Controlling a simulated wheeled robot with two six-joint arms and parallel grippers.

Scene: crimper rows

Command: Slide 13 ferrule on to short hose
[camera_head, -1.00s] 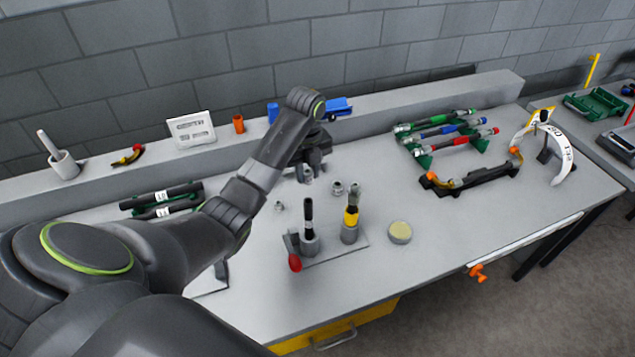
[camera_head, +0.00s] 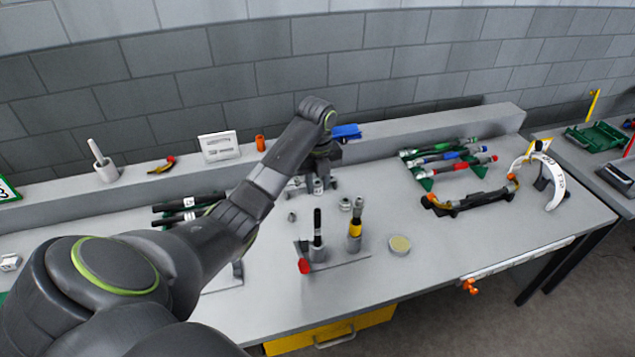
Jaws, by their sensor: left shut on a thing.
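My left gripper (camera_head: 318,179) points down over the middle of the bench. It is shut on a small silver ferrule (camera_head: 318,187), low near the bench top; the fingers are small and partly hidden, and I cannot read a size. Another small silver ferrule (camera_head: 292,216) stands to its left and front, and two more silver pieces (camera_head: 345,204) stand to its right. Black hoses (camera_head: 178,206) with white labels lie at the left, partly covered by my left arm; I cannot tell which is the short hose. My right gripper is not in view.
A grey plate holds a black-topped tool (camera_head: 317,228) and a yellow one (camera_head: 355,228), close in front of the gripper. A round tin (camera_head: 399,245) stands right of it. Colour-marked hoses (camera_head: 445,160) lie on a green rack farther right.

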